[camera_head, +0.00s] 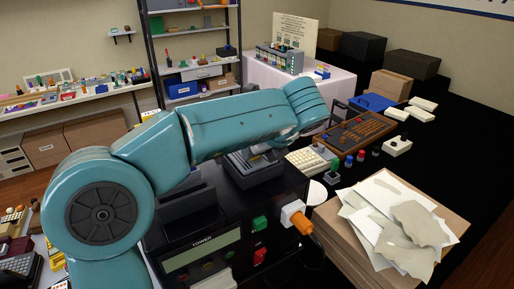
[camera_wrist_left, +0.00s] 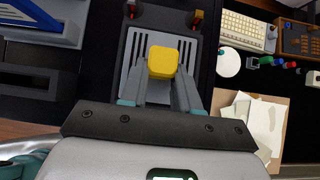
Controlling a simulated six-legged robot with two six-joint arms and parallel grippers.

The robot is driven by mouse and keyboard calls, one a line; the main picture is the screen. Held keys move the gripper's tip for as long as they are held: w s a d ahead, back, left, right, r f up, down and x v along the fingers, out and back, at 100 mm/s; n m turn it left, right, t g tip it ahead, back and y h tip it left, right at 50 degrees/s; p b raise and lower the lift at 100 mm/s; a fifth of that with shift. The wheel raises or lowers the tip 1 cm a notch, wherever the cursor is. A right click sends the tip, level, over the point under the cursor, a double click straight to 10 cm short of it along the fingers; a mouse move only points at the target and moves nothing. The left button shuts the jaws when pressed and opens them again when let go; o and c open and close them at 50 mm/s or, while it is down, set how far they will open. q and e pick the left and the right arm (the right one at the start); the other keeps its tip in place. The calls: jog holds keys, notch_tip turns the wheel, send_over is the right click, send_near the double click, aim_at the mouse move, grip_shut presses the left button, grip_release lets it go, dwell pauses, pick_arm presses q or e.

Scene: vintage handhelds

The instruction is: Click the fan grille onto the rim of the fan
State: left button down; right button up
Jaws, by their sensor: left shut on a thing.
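In the left wrist view my left gripper (camera_wrist_left: 162,77) is shut on a yellow block (camera_wrist_left: 163,60). Behind the block is a grey plate with dark slots (camera_wrist_left: 135,50), set in a dark frame. I cannot tell whether this plate is the fan grille or whether the block is fixed to it. No round fan rim can be made out. In the head view my teal left arm crosses above a black case marked TOWER (camera_head: 203,240), and a grey slotted part (camera_head: 258,168) shows on its top. My left fingertips are hidden there. My right gripper is not in view.
A cream keyboard (camera_head: 310,159) and brown board (camera_head: 355,132) lie beyond.

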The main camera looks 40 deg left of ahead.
pick_arm(q)
jog(key=shift+f, duration=0.3)
jog(key=c, duration=0.7)
grip_release()
jog(key=shift+w, duration=0.1)
jog(key=shift+c, duration=0.2)
jog(key=v, duration=1.6)
jog(key=shift+d, duration=0.15)
jog(key=shift+r, duration=0.1)
